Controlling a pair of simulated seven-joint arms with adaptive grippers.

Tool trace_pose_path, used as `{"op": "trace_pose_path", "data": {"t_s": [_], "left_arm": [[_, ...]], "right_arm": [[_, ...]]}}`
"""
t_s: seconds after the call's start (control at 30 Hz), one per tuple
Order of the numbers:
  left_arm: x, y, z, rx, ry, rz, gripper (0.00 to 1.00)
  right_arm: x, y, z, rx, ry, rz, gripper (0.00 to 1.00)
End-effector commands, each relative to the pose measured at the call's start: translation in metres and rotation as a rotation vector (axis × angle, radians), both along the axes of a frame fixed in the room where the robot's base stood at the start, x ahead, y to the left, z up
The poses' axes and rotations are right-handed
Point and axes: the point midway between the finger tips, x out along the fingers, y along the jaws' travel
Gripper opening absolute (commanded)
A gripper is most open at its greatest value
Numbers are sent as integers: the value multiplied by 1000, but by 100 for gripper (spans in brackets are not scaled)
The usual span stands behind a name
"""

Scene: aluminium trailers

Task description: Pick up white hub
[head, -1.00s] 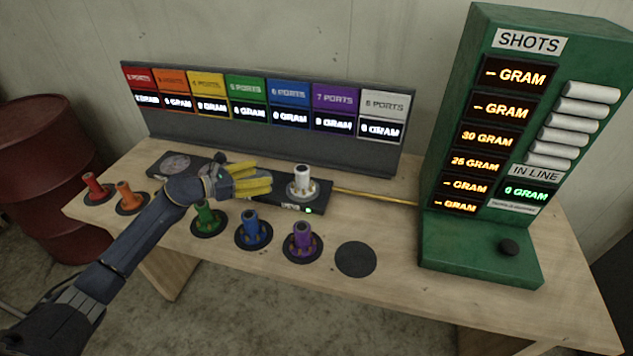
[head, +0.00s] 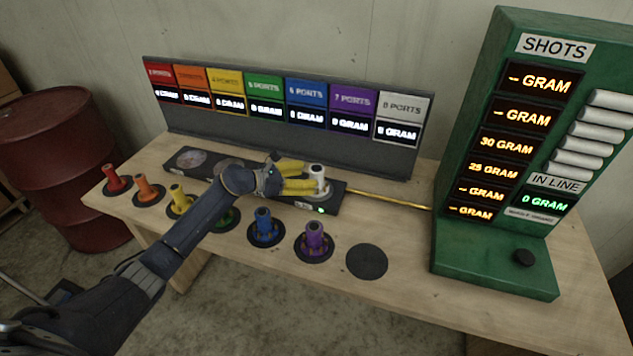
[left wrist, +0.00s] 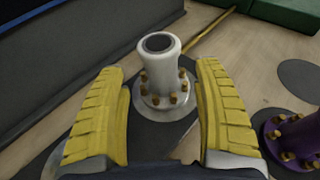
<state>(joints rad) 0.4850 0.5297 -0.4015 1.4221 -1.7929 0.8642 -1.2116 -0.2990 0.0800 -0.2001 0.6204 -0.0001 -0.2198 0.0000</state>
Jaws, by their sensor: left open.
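The white hub (head: 318,176) stands upright on the right part of a dark platform (head: 336,199) on the table. In the left wrist view the white hub (left wrist: 159,72) is a white tube on a round flange ringed with brass-coloured studs. My left gripper (head: 308,184) has yellow fingers and is at the hub's left side. In the left wrist view the left gripper (left wrist: 165,85) is open, with one finger to each side of the hub's base and the hub just ahead between the fingertips. My right gripper is in neither view.
Red (head: 115,178), orange (head: 147,188), yellow (head: 179,200), blue (head: 265,227) and purple (head: 314,241) hubs stand on dark discs along the front. A green one is partly hidden by my arm. An empty disc (head: 366,261) lies right of purple. A green SHOTS machine (head: 495,265) stands right.

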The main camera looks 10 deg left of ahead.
Motion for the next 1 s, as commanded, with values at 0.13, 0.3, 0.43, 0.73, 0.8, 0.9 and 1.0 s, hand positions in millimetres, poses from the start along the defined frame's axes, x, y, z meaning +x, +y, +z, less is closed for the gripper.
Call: {"op": "trace_pose_path", "data": {"t_s": [0.13,0.3,0.43,0.73,0.8,0.9,1.0], "left_arm": [[10,-16,-6,-4,0,0,69],[21,-27,-10,-3,0,1,69],[23,-30,-12,-1,0,0,69],[23,-30,-13,-1,0,0,63],[23,-30,-13,-1,0,0,55],[23,-30,-12,-1,0,0,43],[23,-30,-12,-1,0,0,32]], "right_arm": [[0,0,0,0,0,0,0],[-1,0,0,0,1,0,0],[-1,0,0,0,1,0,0],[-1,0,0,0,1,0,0],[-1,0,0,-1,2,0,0],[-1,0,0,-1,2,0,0],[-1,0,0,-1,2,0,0]]}}
